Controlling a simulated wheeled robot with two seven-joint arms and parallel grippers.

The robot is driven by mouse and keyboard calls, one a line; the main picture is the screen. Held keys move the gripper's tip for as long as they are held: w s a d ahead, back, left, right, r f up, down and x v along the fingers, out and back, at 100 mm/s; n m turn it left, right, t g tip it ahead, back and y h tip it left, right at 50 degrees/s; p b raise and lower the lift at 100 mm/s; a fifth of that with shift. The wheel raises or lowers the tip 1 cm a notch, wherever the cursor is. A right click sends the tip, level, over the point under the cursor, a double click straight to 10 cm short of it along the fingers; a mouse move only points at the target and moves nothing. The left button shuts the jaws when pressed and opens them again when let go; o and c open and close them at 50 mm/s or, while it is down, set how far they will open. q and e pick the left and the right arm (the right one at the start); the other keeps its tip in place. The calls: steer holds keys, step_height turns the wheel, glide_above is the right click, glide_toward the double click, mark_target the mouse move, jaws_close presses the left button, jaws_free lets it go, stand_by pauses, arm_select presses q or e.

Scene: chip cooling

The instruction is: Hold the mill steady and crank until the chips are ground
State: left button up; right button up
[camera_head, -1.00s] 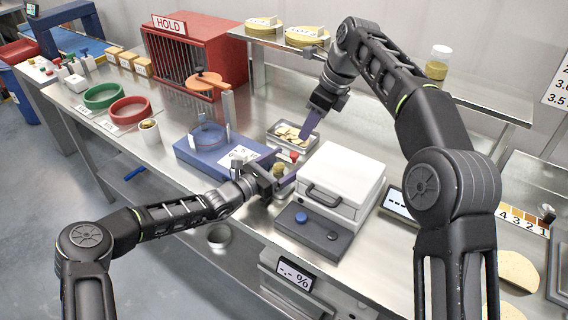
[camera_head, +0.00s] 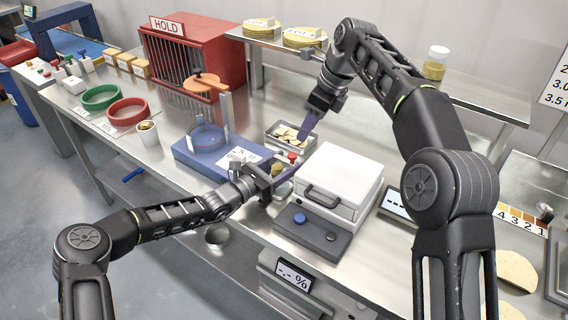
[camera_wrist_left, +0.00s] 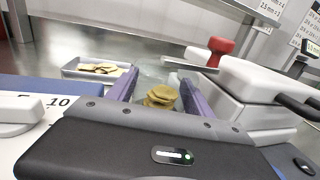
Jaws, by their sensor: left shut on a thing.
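The mill (camera_head: 277,170) is small and mostly hidden by my left gripper in the head view. In the left wrist view, its yellowish chips (camera_wrist_left: 160,97) show between the two purple fingers. A crank arm with a red knob (camera_wrist_left: 220,47) stands just beyond the fingers; the red knob (camera_head: 292,157) also shows in the head view. My left gripper (camera_head: 284,172) is shut on the mill, low over the bench. My right gripper (camera_head: 307,125) hangs above and behind the mill, beside the chip tray; its jaw gap is hidden.
A metal tray of chips (camera_head: 272,132) lies behind the mill. A blue device (camera_head: 190,158) with a dial stands left, and a white lidded instrument (camera_head: 345,167) stands close on the right. A red HOLD cage (camera_head: 190,55) is at the back.

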steer(key=shift+o, duration=0.5)
steer(key=shift+d, duration=0.15)
steer(key=w+a+r+n+t+y, duration=0.25)
steer(key=a+r+y, duration=0.55)
steer(key=a+r, duration=0.5)
steer(key=w+d+r+n+t, duration=0.1)
steer(key=w+r+t, duration=0.35)
steer(key=r, duration=0.25)
steer(key=w+d+r+n+t, duration=0.1)
steer(key=w+r+n+t, duration=0.1)
steer(key=w+r+t, duration=0.35)
steer(key=s+d+f+n+g+h, duration=0.2)
steer(key=d+f+n+h, duration=0.3)
steer(key=f+h, duration=0.45)
steer(key=s+d+f+n+g+h, duration=0.1)
steer(key=s+d+f+n+g, duration=0.2)
steer(key=s+f+n+g, duration=0.5)
steer(key=s+f+n, duration=0.5)
steer(key=f+n, duration=0.1)
steer(key=n, duration=0.1)
steer(key=shift+s, duration=0.4)
